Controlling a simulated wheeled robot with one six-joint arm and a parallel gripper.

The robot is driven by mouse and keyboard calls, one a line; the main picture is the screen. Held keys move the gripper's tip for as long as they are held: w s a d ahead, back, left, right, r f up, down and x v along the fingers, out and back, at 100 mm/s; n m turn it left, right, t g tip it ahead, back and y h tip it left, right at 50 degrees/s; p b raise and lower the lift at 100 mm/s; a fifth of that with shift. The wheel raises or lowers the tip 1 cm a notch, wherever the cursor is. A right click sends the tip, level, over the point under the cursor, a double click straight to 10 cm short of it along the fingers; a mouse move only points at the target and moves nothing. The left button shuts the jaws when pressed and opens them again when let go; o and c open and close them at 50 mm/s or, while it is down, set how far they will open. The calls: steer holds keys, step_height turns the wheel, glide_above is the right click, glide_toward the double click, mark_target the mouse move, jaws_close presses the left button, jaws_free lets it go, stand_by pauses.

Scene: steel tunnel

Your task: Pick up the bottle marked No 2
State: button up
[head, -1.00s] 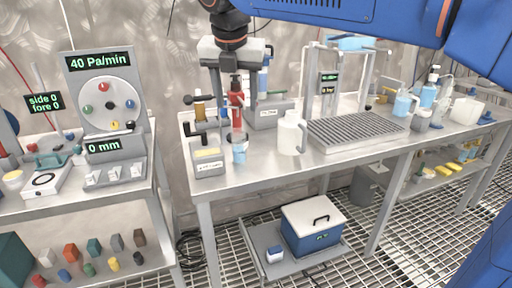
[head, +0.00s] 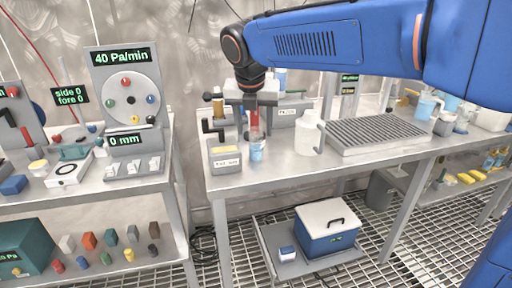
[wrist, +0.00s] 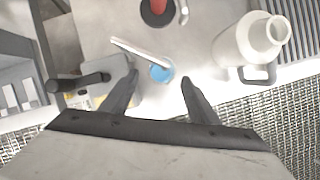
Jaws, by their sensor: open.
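No mark reading No 2 is legible on any bottle. A red bottle (head: 254,126) stands on the steel bench, its top hidden behind my gripper in the head view; part of it shows at the top of the wrist view (wrist: 157,8). A white handled bottle (head: 309,135) stands to its right, also in the wrist view (wrist: 250,42). A brown bottle (head: 218,104) is to the left. My gripper (wrist: 159,77) is open, with nothing held. A cup of blue liquid (wrist: 161,73) with a pale stick appears between its fingertips, below them.
The blue cup (head: 257,150) stands in front of the red bottle. A labelled grey box (head: 226,160) is at the bench's front left. A ribbed tray (head: 378,133) lies to the right. An instrument stand (head: 127,100) is on the left table. A blue cooler (head: 326,228) sits below the bench.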

mark_target(256, 137)
steer(key=shift+w+x, duration=0.2)
steer(key=shift+x, duration=2.6)
steer(key=shift+r, duration=0.1)
steer(key=shift+c, duration=0.6)
steer(key=c, duration=1.1)
steer(key=shift+r, duration=0.1)
